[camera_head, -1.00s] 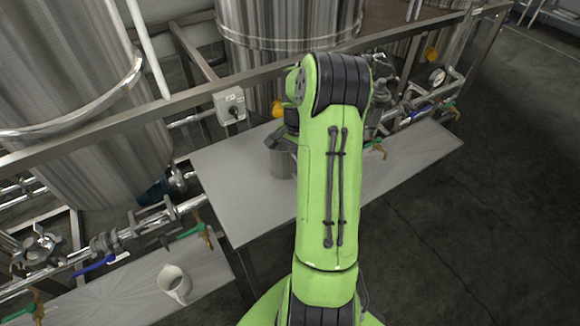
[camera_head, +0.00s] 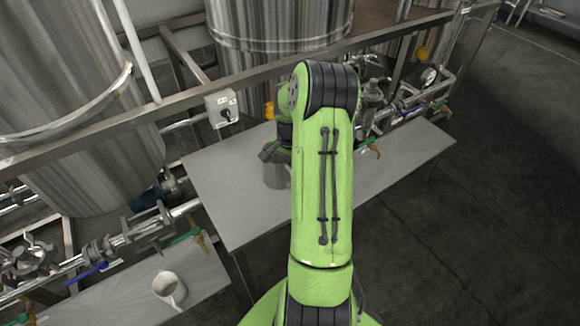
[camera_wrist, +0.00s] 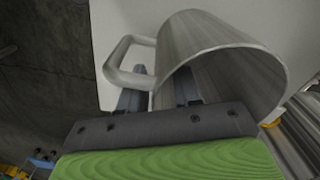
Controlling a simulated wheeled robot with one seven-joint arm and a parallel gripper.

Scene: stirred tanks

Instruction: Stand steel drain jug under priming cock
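The steel drain jug (camera_head: 275,175) stands upright on the grey bench, partly hidden behind my arm in the head view. In the wrist view the jug (camera_wrist: 225,55) fills the middle, its open mouth facing the camera and its handle (camera_wrist: 118,70) at the left. My gripper (camera_wrist: 162,85) is at the jug's rim with its fingers apart: one finger lies outside the wall by the handle, the other inside the mouth. A gap shows between the fingers and the wall. Several small cocks with green handles show on the pipework, one (camera_head: 190,237) at the lower left; I cannot tell which is the priming cock.
The grey bench (camera_head: 225,195) is clear around the jug. A white jug (camera_head: 170,288) stands on a lower bench at the lower left. Large steel tanks (camera_head: 80,110), a rail and a switch box (camera_head: 222,108) stand behind. Open floor lies to the right.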

